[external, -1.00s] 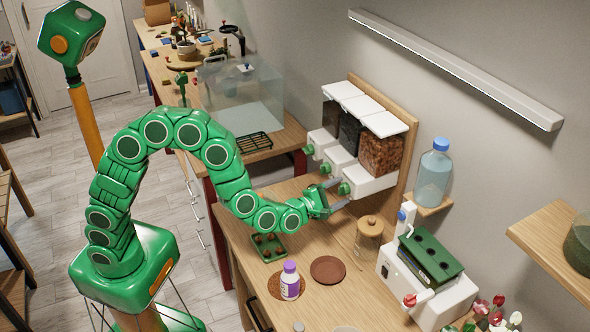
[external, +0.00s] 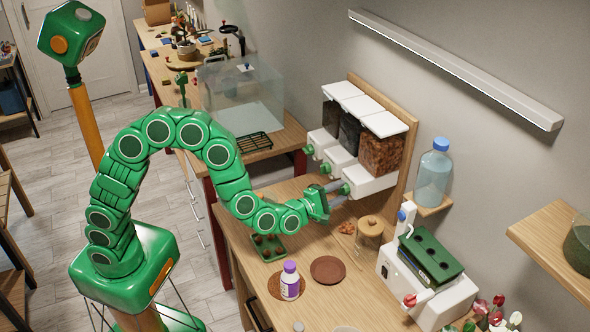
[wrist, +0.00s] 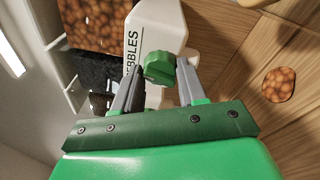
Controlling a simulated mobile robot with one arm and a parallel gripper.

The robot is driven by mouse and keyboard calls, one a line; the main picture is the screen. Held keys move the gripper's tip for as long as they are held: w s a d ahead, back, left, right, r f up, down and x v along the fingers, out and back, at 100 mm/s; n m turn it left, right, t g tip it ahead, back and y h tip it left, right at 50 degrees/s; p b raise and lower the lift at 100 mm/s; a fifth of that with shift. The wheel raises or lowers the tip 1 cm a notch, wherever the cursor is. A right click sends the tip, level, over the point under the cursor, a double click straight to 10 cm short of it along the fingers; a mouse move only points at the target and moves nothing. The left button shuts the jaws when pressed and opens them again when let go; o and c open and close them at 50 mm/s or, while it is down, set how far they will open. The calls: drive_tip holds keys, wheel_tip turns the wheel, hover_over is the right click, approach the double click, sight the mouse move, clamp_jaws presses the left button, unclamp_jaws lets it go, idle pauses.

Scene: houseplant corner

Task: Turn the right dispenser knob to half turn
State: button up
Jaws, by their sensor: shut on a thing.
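The right dispenser (external: 375,184) is a white unit under a clear bin of brown pebbles, on the wooden wall board; its label reads partly "EBBLES" in the wrist view. Its green knob (wrist: 161,67) sits between the two grey fingers of my gripper (wrist: 161,72), which is shut on it. In the external view my gripper (external: 343,190) reaches the dispenser front from the left, and the fingers partly hide the knob. A small patch of brown pebbles (wrist: 279,84) lies on the table; it also shows in the external view (external: 346,227).
Two more dispensers with green knobs (external: 326,168) (external: 309,149) stand to the left. A lidded jar (external: 370,232), a brown saucer (external: 328,269), a white-and-purple bottle (external: 290,281) and a green-topped machine (external: 430,258) stand on the table nearby.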

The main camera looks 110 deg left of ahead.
drive_tip(key=m, duration=0.3)
drive_tip(key=shift+f+m, duration=0.2)
drive_tip(key=shift+m, duration=0.2)
drive_tip(key=m+t, duration=0.1)
drive_tip(key=m, duration=0.4)
drive_tip(key=shift+s+a, duration=0.1)
drive_tip(key=shift+a, duration=0.05)
drive_tip(key=shift+s+a+r+m+t+h, duration=0.15)
drive_tip(key=shift+m+t+h, duration=0.3)
drive_tip(key=shift+m, duration=4.2)
drive_tip(key=shift+w+d+r+m+t+h, duration=0.1)
drive_tip(key=shift+m+t+h, duration=0.35)
drive_tip(key=shift+m, duration=4.15)
drive_tip(key=shift+s+a+r+m+t+h, duration=0.15)
drive_tip(key=shift+m+h, duration=0.55)
drive_tip(key=shift+m, duration=3.95)
drive_tip(key=shift+w, duration=0.1)
drive_tip(key=shift+d, duration=0.1)
drive_tip(key=o, duration=1)
drive_tip(key=shift+o, duration=0.2)
drive_tip(key=shift+f, duration=0.1)
